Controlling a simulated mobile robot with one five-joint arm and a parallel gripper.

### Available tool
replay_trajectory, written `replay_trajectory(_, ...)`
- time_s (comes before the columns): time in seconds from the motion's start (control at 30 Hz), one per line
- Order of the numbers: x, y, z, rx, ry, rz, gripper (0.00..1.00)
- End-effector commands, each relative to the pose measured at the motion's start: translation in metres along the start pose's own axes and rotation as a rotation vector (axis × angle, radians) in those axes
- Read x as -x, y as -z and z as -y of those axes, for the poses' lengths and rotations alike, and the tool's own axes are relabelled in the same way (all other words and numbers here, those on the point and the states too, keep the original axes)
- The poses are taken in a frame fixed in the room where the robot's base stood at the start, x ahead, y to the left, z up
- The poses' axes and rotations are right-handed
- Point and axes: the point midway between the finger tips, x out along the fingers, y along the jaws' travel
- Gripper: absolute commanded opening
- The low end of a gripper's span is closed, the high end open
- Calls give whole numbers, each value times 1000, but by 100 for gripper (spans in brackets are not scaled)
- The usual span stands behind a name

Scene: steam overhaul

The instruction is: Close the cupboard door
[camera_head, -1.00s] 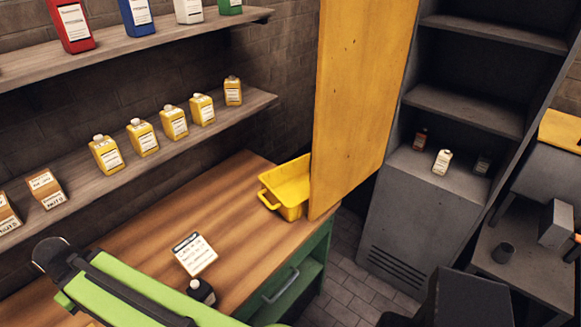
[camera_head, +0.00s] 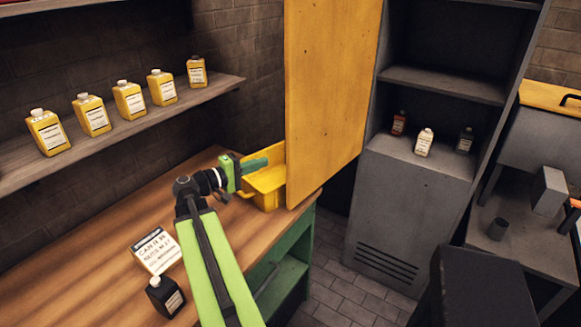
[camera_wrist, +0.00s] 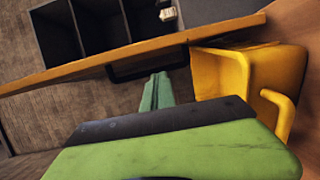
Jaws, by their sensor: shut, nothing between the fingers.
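The yellow cupboard door (camera_head: 325,95) stands wide open, its flat face toward me, in front of the workbench's far end. The grey cupboard (camera_head: 410,210) is behind it to the right, with its shelves exposed. My gripper (camera_head: 262,162) is shut and empty, left of the door and above the yellow bin. In the wrist view my gripper (camera_wrist: 158,90) points at the door (camera_wrist: 75,67), seen nearly edge-on. A dark handle (camera_wrist: 145,68) shows on the door just beyond the fingertips. I cannot tell whether they touch it.
The yellow bin (camera_head: 265,190) sits on the wooden bench (camera_head: 105,215) close beside the door. A wall shelf (camera_head: 120,130) with several yellow bottles runs along the left. Tiled floor (camera_head: 345,290) lies below the door.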

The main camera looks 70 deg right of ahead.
Motion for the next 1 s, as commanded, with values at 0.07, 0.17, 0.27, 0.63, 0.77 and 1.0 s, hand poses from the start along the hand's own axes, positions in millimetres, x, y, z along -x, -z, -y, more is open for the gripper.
replay_trajectory(0.07,-12,-5,-5,7,-42,16,0)
replay_trajectory(0.17,-14,-6,-10,9,-55,19,0)
replay_trajectory(0.27,-19,-6,-11,9,-53,19,0)
replay_trajectory(0.63,-86,-6,-13,8,-51,19,0)
replay_trajectory(0.77,-103,-6,-14,8,-50,18,0)
replay_trajectory(1.0,-112,-6,-14,8,-50,16,0)
